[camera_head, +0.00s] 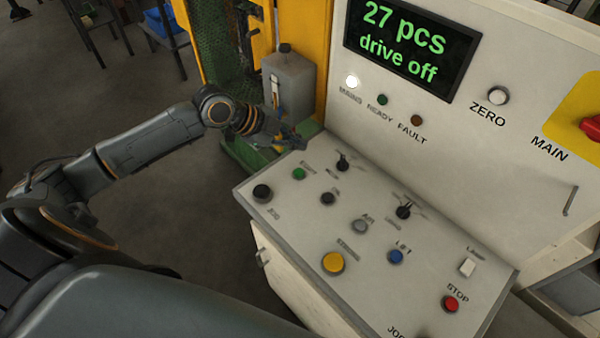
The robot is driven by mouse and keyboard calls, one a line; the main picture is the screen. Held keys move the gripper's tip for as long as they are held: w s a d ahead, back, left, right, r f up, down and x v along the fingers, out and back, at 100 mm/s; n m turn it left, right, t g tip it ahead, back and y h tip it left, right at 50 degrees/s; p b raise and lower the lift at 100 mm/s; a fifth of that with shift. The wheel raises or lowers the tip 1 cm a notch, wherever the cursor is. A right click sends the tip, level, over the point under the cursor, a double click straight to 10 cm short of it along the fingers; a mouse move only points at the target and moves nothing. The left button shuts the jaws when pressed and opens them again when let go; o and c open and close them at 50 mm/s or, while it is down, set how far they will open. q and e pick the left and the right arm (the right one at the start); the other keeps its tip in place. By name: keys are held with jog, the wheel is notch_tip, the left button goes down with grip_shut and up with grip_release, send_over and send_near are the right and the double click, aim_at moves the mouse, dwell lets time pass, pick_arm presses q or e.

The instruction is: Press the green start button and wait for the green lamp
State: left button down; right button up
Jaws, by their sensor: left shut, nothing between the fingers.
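The green start button (299,174) sits near the upper left of the sloped control desk (300,230); its label is too blurred to read surely. My left gripper (299,143) is shut and empty, above the desk's far left corner and apart from the button. The green lamp labelled READY (382,100) is dark on the upright panel. The white MAINS lamp (352,81) beside it is lit. The FAULT lamp (417,120) looks dull brown. The display (411,45) reads "27 pcs drive off". My right gripper is not in view.
Near the green button are a black button (262,193), a dark button (328,198) and a black selector (342,162). A yellow button (333,262), blue button (395,256) and red STOP button (450,303) lie further right. A grey canister (288,85) stands behind my gripper.

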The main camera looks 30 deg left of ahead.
pick_arm(q)
jog(key=b, duration=0.4)
send_over(296, 172)
notch_tip(296, 172, down, 6)
jog(key=shift+r, duration=0.2)
jog(key=shift+f+b, duration=0.5)
jog(key=shift+f, duration=0.4)
jog(key=shift+f, duration=0.15)
jog(key=shift+f+b, duration=0.3)
